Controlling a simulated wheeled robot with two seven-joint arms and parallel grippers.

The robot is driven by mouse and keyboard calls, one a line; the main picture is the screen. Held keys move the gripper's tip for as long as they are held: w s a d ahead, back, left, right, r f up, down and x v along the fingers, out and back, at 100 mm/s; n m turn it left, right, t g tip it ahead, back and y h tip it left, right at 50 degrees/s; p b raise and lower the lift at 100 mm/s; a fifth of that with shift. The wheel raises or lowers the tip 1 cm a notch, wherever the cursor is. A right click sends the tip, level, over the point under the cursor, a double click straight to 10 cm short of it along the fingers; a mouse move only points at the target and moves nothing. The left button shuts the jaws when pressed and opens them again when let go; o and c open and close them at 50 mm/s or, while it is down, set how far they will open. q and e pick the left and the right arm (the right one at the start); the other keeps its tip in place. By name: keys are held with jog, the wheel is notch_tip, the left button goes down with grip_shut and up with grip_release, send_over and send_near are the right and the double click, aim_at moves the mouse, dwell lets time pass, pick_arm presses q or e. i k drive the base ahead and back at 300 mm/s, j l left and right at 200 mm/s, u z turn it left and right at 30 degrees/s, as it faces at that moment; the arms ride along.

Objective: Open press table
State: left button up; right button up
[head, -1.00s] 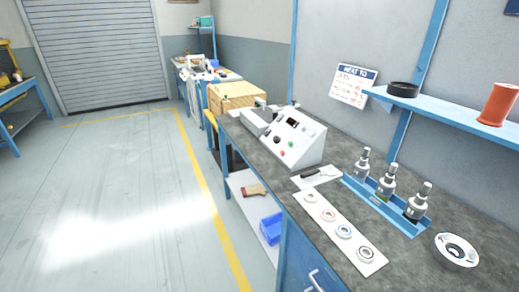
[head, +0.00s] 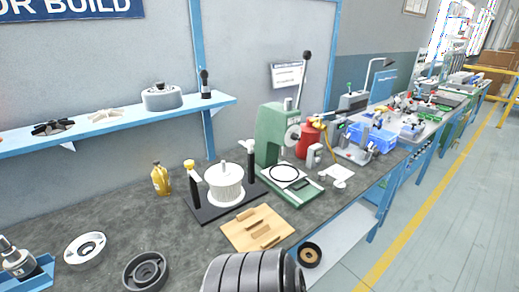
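A green press (head: 270,135) stands upright on the grey bench, right of the middle in the head view. I cannot tell from this view which part of the base moves. Neither of my grippers shows in the head view.
A black fixture with a white ribbed rotor (head: 224,184) stands left of the press. A wooden board (head: 257,229) lies in front. A yellow bottle (head: 160,179), a red container (head: 307,140) and a blue bin (head: 371,137) are nearby. The floor at right is clear.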

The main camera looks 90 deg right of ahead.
aim_at(284, 175)
jog(key=z, duration=3.05)
